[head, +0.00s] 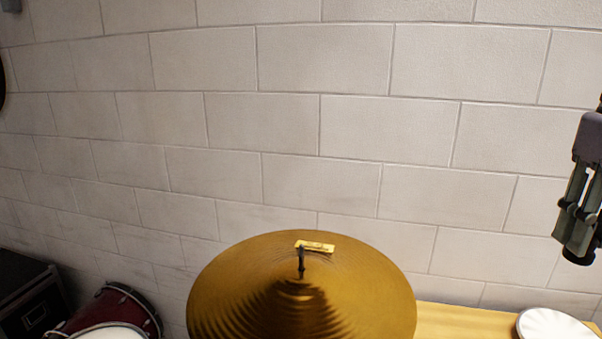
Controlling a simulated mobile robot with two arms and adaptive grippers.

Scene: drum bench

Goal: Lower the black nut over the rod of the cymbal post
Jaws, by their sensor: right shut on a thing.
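The gold cymbal (235,290) lies at the bottom middle of the head view. The dark rod of the cymbal post (301,264) stands up through its centre. A small flat yellow piece (318,247) shows at the top of the rod; I cannot tell whether it touches it. My right gripper (577,250) is at the far right edge, well to the right of the rod and pointing down. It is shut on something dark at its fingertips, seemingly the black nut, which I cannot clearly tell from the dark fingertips. My left gripper is not in view.
A wooden bench top (455,321) shows at the bottom right, with a round white-topped thing (553,325) on it. A red drum (128,305) and a black case (28,295) stand at the lower left. A pale block wall (320,130) is behind.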

